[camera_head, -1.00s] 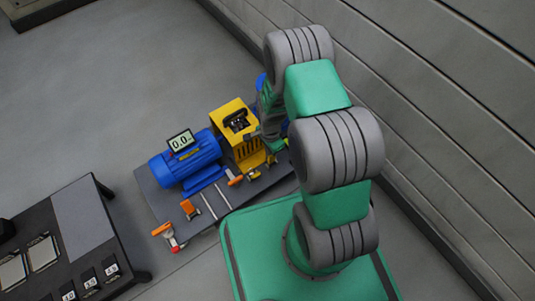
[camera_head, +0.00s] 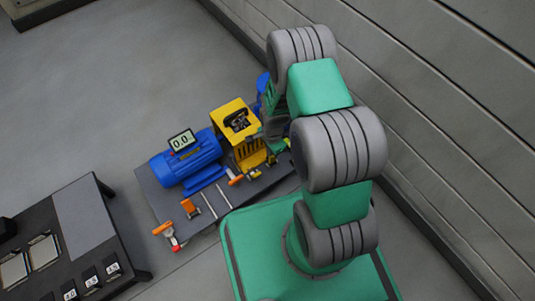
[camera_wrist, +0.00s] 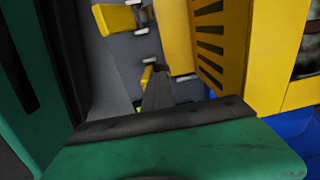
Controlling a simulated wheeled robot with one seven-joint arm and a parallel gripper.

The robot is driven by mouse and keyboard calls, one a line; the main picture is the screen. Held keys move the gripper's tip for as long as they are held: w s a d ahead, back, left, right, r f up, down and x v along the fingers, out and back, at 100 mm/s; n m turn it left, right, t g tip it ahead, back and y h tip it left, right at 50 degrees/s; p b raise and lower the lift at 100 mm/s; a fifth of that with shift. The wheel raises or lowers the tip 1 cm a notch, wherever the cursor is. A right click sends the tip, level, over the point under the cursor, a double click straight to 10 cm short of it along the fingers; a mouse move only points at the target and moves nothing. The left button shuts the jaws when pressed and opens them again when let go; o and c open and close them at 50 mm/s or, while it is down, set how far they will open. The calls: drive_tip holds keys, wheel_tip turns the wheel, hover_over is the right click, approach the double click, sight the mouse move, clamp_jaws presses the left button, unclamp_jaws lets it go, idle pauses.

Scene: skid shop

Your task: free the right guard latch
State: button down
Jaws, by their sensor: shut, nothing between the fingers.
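The yellow guard (camera_head: 250,152) stands on the dark skid plate, right of the blue motor. Its slotted side (camera_wrist: 212,45) fills the upper right of the wrist view. A yellow latch handle (camera_wrist: 116,19) with white fittings is at the upper left there. A second yellow piece (camera_wrist: 146,77) shows beside my gripper (camera_wrist: 158,78), whose dark fingers are shut and empty. It appears to be a latch handle, partly hidden by the fingers. I cannot tell whether the fingers touch it. In the head view my arm hides most of the gripper and the guard's right side.
The blue motor (camera_head: 187,160) carries a display reading 0.0. A dark table (camera_head: 88,222) is at lower left. A panelled wall (camera_head: 440,100) runs along the right. The floor behind is clear.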

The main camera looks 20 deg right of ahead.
drive_tip(key=shift+g, duration=0.4)
drive_tip(key=s, duration=0.1)
drive_tip(key=s+f, duration=0.1)
drive_tip(key=s+d+f, duration=0.1)
drive_tip(key=s, duration=0.1)
drive_tip(key=shift+d, duration=0.1)
drive_tip(key=shift+w+a, duration=0.2)
drive_tip(key=shift+w, duration=0.3)
drive_tip(key=shift+r, duration=0.1)
drive_tip(key=r+p, duration=0.4)
drive_tip(key=r, duration=0.1)
drive_tip(key=r+p, duration=0.2)
drive_tip(key=shift+w+a+r, duration=0.15)
drive_tip(key=shift+w+r, duration=0.15)
drive_tip(key=shift+w, duration=0.1)
drive_tip(key=shift+w+f, duration=0.1)
